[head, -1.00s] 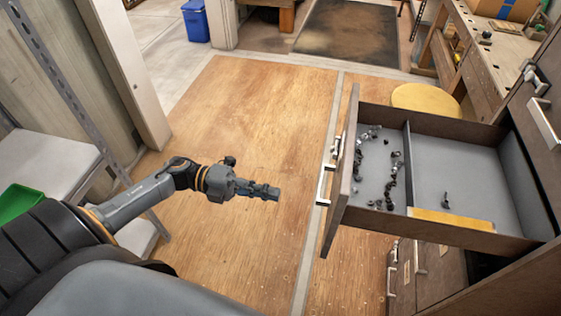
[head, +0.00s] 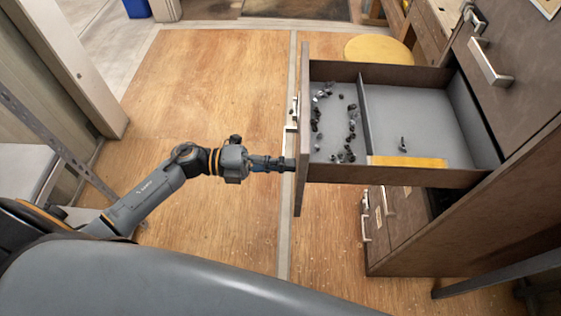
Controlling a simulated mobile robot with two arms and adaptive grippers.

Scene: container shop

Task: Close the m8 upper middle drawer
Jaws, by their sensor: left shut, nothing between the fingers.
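The open drawer (head: 303,130) sticks out to the left from the dark brown cabinet (head: 520,185) at the right of the head view. A divider splits its grey inside; several small dark parts lie in the left compartment, and a yellow strip lies along the near edge of the right one. A metal handle (head: 292,114) is on its front panel. My left gripper (head: 288,164) is shut and empty, its tips at the outer face of the drawer front, just below the handle. Whether they touch it I cannot tell. My right gripper is not in view.
A closed drawer front with a handle (head: 490,64) is at the upper right. Lower drawers (head: 385,215) stand slightly out below the open one. A round yellow stool top (head: 378,49) is behind it. The wooden floor at left is clear.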

